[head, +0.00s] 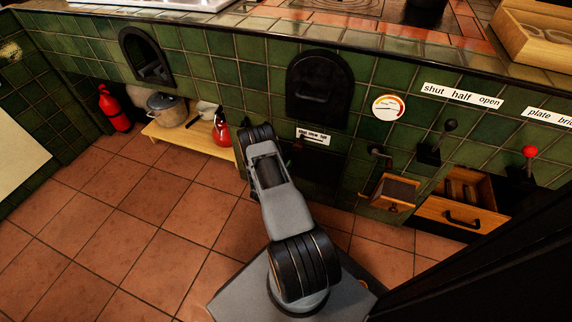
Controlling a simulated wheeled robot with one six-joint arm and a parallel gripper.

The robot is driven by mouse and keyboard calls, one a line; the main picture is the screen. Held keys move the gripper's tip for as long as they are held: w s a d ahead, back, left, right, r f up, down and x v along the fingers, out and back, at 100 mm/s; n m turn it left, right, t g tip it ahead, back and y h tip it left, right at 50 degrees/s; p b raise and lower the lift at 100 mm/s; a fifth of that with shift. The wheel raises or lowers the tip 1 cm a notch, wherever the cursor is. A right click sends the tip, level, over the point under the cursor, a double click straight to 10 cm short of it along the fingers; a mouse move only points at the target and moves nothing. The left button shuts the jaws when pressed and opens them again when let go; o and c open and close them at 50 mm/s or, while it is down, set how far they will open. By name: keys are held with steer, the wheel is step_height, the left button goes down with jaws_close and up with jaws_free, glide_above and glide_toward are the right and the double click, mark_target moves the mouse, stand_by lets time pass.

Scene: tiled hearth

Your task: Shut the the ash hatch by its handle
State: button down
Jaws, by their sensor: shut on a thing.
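A dark, low rectangular hatch or opening (318,166) sits in the green tiled wall below the black arched door. It looks like the ash hatch, but I cannot be sure. My arm covers its left part, and I cannot make out its handle or how far open it stands. My arm rises from my base and bends in front of the wall just left of this dark area. My gripper is hidden behind the arm, so its jaws and what they touch do not show.
The black arched door (320,90) looks shut. A small brown box-like piece (395,191) juts out right of the dark area. A wooden drawer (462,212) stands open further right. A low wooden shelf (185,133) holds a pot (167,110) and a red kettle (221,130). The left floor is clear.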

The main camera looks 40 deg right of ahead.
steer(key=shift+w+d+r, duration=0.15)
steer(key=shift+w+r, duration=0.3)
steer(key=shift+w, duration=0.1)
steer(key=c, duration=1.1)
jaws_free()
steer(key=shift+s+f, duration=0.15)
steer(key=shift+f, duration=0.05)
steer(key=p+v, duration=0.1)
steer(key=v, duration=1.5)
steer(key=shift+s+f+p, duration=0.2)
steer(key=shift+f+p, duration=0.15)
steer(key=shift+p, duration=0.05)
steer(key=shift+a, duration=0.2)
steer(key=p+v, duration=0.2)
steer(key=v, duration=1.1)
steer(key=shift+s+a, duration=0.15)
steer(key=shift+a, duration=0.15)
